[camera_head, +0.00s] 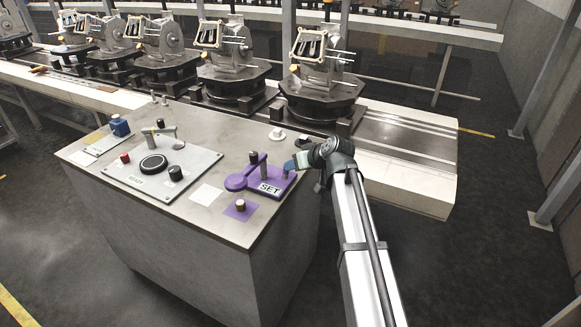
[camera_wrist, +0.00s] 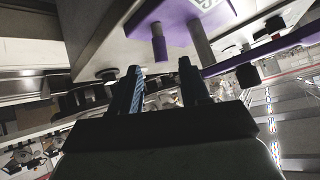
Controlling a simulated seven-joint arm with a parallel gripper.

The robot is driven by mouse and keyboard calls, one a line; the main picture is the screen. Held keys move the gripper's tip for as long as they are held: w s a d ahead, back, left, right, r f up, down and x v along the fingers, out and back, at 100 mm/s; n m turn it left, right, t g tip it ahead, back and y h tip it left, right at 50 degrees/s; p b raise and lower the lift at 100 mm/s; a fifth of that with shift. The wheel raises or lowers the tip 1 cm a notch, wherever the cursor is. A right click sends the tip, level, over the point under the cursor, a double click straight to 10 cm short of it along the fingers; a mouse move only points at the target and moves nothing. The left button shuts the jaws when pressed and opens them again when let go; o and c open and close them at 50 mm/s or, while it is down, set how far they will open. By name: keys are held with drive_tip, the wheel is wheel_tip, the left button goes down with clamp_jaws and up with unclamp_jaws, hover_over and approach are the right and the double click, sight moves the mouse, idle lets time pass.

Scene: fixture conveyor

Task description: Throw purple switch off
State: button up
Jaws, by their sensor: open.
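The purple switch (camera_head: 276,192) is on the right part of the grey cabinet top, with a white SET label (camera_head: 270,187). A flat round-ended purple piece (camera_head: 236,183) extends to its left, and a dark upright post (camera_head: 254,158) stands at its back. My gripper (camera_head: 291,165) is just right of the switch, low beside a short purple post. In the wrist view, the open, empty fingers (camera_wrist: 161,72) point toward the purple switch (camera_wrist: 178,22), with a purple peg and a grey post ahead of them. I cannot tell whether they touch it.
A purple square with a knob (camera_head: 240,207) lies in front of the switch. A control panel (camera_head: 140,193) marked READY has a black dial and handle to the left. A conveyor (camera_head: 410,140) with several machine fixtures runs behind.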

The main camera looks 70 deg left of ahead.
drive_tip(key=v, duration=0.6)
drive_tip(key=shift+r, duration=0.1)
idle(0.6)
